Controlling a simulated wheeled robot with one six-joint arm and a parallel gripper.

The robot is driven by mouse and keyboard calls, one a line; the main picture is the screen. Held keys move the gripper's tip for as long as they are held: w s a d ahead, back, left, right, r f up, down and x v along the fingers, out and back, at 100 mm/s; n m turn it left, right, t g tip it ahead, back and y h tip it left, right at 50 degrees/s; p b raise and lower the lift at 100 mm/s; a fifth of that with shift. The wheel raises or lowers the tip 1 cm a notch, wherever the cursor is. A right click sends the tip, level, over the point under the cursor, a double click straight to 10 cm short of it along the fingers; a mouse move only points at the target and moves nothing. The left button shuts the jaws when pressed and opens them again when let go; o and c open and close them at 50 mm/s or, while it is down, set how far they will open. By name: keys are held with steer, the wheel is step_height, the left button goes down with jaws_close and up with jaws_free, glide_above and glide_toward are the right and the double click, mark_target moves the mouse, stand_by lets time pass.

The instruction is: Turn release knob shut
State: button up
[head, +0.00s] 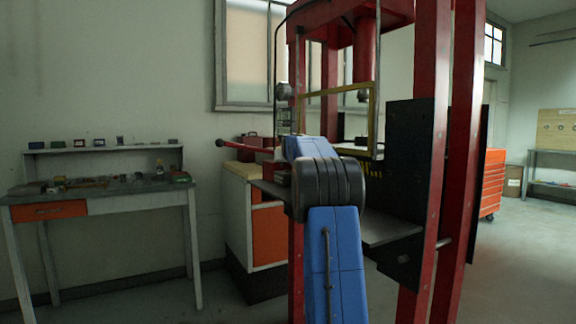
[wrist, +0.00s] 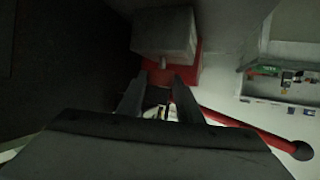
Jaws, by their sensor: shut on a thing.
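In the wrist view, my gripper (wrist: 158,88) reaches to the red pump body (wrist: 188,72) below a grey block (wrist: 165,35). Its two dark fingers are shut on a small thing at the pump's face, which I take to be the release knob. The knob is in shadow and mostly hidden between the fingers, so its turn angle cannot be made out. In the head view, my blue and black arm hides the gripper and the knob.
A red pump lever (wrist: 245,126) sticks out to the right of my gripper in the wrist view; it also shows in the head view (head: 245,147). The red press frame (head: 430,150) and a black panel (head: 404,150) stand right of my arm. A workbench (head: 110,194) is at left.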

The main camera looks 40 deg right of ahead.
steer(key=shift+w+a+f+m+g+h, duration=0.1)
steer(key=shift+f+m+g+h, duration=0.05)
steer(key=shift+m+g+h, duration=0.4)
steer(key=shift+w+a+f+m+g+h, duration=0.1)
steer(key=shift+m+g+h, duration=0.35)
steer(key=shift+m+g, duration=0.15)
steer(key=shift+w+r+m+g+h, duration=0.1)
steer(key=shift+m+g+h, duration=0.6)
steer(key=shift+m, duration=0.35)
steer(key=shift+r, duration=0.1)
steer(key=o, duration=1)
steer(key=shift+o, duration=0.2)
steer(key=shift+a, duration=0.1)
